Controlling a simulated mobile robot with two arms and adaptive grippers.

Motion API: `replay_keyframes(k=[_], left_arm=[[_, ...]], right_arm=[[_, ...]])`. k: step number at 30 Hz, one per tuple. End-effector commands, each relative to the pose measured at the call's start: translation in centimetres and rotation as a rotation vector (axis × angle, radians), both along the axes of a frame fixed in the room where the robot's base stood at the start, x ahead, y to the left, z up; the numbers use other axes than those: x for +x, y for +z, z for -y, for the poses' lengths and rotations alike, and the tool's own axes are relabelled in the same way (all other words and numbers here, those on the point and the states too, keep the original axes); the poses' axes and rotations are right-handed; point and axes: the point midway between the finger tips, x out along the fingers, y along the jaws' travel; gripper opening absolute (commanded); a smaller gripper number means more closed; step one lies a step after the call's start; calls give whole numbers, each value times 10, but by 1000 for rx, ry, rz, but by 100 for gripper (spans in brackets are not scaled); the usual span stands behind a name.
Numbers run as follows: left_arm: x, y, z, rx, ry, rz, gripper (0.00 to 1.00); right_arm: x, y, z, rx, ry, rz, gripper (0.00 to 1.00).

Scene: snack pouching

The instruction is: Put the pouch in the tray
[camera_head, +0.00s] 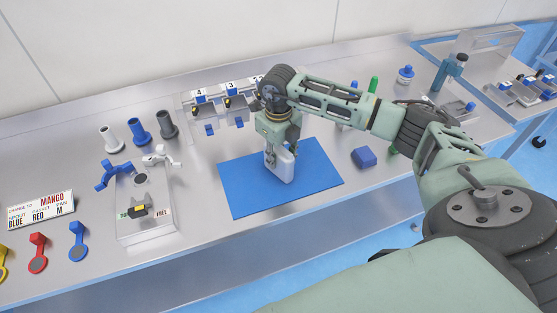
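A whitish pouch (284,168) stands upright at my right gripper (272,158), over the blue mat (315,180) in the middle of the table. The fingers appear shut on the pouch's upper part. The arm partly hides it, and I cannot tell whether its lower end touches the mat. Several shallow trays are in view: a pale one (148,228) at the left, and one (462,113) at the right below a blue-and-grey press. I cannot tell which is the task's tray. My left gripper is not in view.
A sign (41,209) reads MANGO, BLUE, RED and M. Blue (77,240) and red (38,252) spouted pieces lie at the front left. Three cylinders stand at the back left. A numbered rack (215,105) is behind the mat. A blue block (364,157) sits right of it.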

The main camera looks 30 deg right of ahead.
Motion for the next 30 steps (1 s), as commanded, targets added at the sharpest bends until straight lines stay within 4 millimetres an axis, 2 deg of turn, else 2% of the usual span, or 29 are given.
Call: replay_keyframes(k=[1, 9, 20, 23, 28, 30], left_arm=[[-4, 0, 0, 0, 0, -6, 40], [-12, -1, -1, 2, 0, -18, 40], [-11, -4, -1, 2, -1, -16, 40], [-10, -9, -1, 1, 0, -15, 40], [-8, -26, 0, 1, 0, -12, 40], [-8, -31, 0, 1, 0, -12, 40]], right_arm=[[0, 0, 0, 0, 0, 0, 24], [0, 0, 0, 0, 0, 0, 0], [1, 4, 0, -1, -1, 2, 0], [1, 12, 0, 1, -1, 4, 0], [2, 41, 1, 0, 1, 8, 0], [-16, 48, 11, -4, -2, 3, 0]])
